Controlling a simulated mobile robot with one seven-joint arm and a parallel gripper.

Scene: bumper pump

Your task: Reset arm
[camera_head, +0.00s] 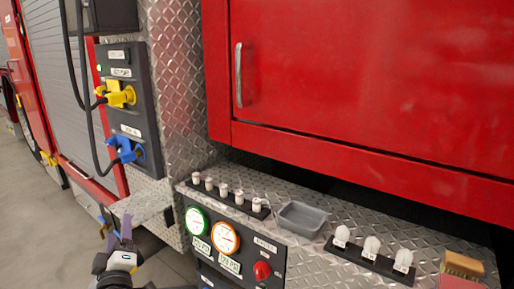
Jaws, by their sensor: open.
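My gripper (120,228) is at the lower left, in front of the fire truck's side and left of the gauge panel. Its fingers point up and are apart, with nothing seen between them. The arm runs down out of the picture's bottom edge. The gripper appears clear of the bumper, though its exact distance is hard to tell.
A diamond-plate bumper (300,246) carries small white-topped pieces in a black rack (228,200), a grey tray (302,218), white bulb-like pieces (372,246) and a brush (463,264). Yellow (118,94) and blue (126,148) plugs with hanging cables are at upper left.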

